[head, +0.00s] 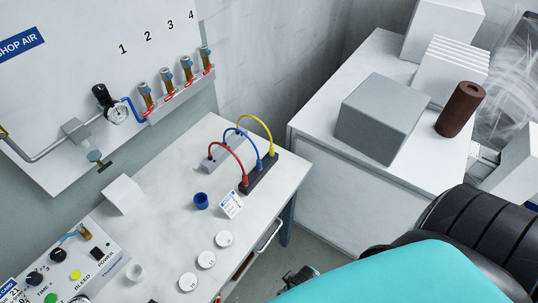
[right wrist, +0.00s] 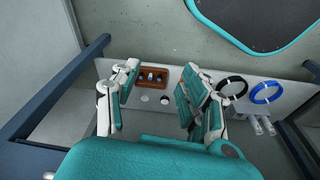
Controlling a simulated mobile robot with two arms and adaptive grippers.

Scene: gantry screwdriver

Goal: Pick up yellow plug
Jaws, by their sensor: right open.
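The yellow plug (head: 273,151) sits at the end of a yellow cable (head: 258,123) in the head view. It stands in the far end of a black socket strip (head: 261,179) on the white bench. Blue and red cables arch beside it to a grey block (head: 212,160). My right gripper (right wrist: 158,73) is open in the right wrist view, with nothing visible held between its fingers. The yellow plug does not show in that view. My left gripper is not in view.
A blue cup (head: 201,201), a small label card (head: 231,204) and white discs (head: 206,260) are on the bench near the strip. A grey box (head: 384,119) and brown cylinder (head: 460,109) stand on the right cabinet. The wrist view shows a brown socketed block (right wrist: 152,79) and a blue ring (right wrist: 266,93).

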